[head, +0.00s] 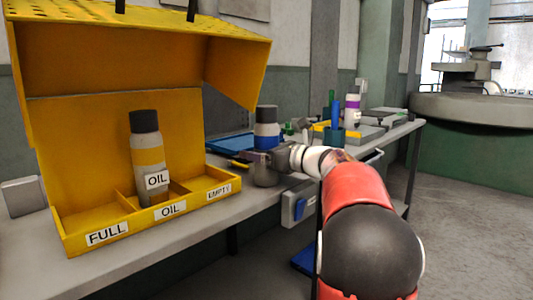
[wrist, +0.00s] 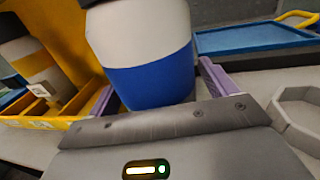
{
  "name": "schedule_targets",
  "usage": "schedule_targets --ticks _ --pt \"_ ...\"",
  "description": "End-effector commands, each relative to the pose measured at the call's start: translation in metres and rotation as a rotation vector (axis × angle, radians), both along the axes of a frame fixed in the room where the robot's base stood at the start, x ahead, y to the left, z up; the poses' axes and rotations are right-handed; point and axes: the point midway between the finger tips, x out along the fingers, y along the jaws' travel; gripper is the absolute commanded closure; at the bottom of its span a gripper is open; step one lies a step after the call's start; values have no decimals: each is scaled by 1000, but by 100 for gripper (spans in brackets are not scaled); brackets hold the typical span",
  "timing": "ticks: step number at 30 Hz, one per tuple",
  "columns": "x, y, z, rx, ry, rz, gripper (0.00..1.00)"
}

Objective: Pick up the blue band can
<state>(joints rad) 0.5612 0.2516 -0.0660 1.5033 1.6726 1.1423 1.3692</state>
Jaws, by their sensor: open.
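The blue band can (head: 266,131) stands upright on the bench, white with a blue band and a dark cap. My gripper (head: 248,157) is at the can and partly hides its lower part in the head view. In the wrist view the blue band can (wrist: 148,70) fills the space between the two purple fingers of my gripper (wrist: 158,88). The fingers are open, one on each side of the can. I cannot tell whether either finger touches it.
A yellow rack (head: 75,225) labelled FULL, OIL and EMPTY stands left, holding a yellow band can (head: 147,150) in its middle compartment. A blue tray (wrist: 255,38) lies behind. A grey holder (wrist: 299,112) is at right. A purple band can (head: 352,111) stands further along the bench.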

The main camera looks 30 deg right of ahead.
Motion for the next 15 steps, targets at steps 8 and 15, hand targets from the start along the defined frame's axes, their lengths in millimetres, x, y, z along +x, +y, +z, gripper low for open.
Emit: schedule_targets --ticks 8,15 --pt "-1 0 0 0 0 0 41" --pt "-1 0 0 -1 0 0 66"
